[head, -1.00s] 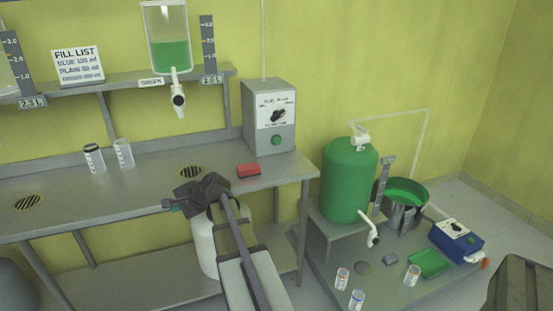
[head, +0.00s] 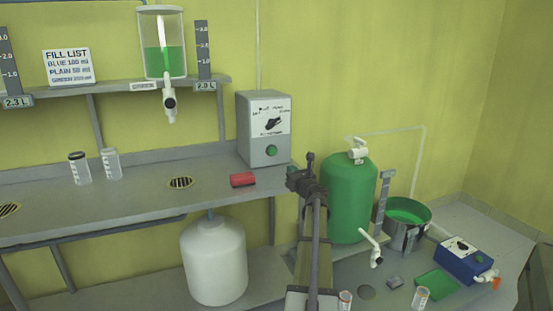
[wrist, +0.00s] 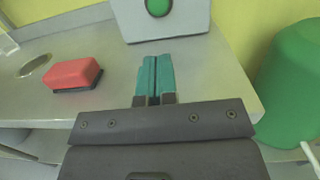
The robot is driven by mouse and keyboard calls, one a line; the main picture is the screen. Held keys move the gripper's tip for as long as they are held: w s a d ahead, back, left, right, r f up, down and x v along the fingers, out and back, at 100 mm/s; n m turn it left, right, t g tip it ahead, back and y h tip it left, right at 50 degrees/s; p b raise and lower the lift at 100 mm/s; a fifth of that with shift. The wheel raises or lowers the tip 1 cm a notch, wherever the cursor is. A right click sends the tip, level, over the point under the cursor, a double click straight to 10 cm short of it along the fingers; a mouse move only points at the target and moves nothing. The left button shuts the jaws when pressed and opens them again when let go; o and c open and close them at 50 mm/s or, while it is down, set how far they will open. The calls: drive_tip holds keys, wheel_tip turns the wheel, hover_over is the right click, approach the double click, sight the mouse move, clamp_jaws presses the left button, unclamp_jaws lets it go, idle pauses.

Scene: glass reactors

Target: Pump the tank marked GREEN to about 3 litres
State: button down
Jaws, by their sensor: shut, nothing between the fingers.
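The tank marked GREEN (head: 164,62) is a clear cylinder on the wall shelf, partly filled with green liquid. The grey control box (head: 264,132) on the bench has a dark knob (head: 272,124) and a green button (head: 271,150). My gripper (head: 294,178) is shut and empty, right of the box and apart from it. Its teal fingertips (wrist: 154,76) point towards the box in the wrist view.
A red block (head: 242,180) lies on the bench before the box. Two small vials (head: 79,168) stand at left. A large green vessel (head: 348,200), a metal pot (head: 402,222) and a blue box (head: 467,260) stand low at right. A white drum (head: 213,262) is under the bench.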

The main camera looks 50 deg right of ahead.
sight(274, 150)
drive_tip(key=p+x, duration=0.1)
drive_tip(key=x, duration=1.3)
drive_tip(key=shift+w, duration=0.1)
drive_tip(key=shift+w+d, duration=0.2)
drive_tip(key=shift+w, duration=0.1)
drive_tip(key=shift+w+d+r, duration=0.1)
drive_tip(key=shift+w+d, duration=0.2)
drive_tip(key=shift+w, duration=0.1)
drive_tip(key=shift+w+d+r, duration=0.1)
drive_tip(key=shift+r, duration=0.15)
drive_tip(key=shift+w+d+r, duration=0.15)
drive_tip(key=shift+w+r, duration=0.1)
drive_tip(key=shift+s, duration=0.2)
idle(1.9)
drive_tip(key=v, duration=1.5)
drive_tip(key=shift+s+d, duration=0.1)
drive_tip(key=shift+s, duration=0.05)
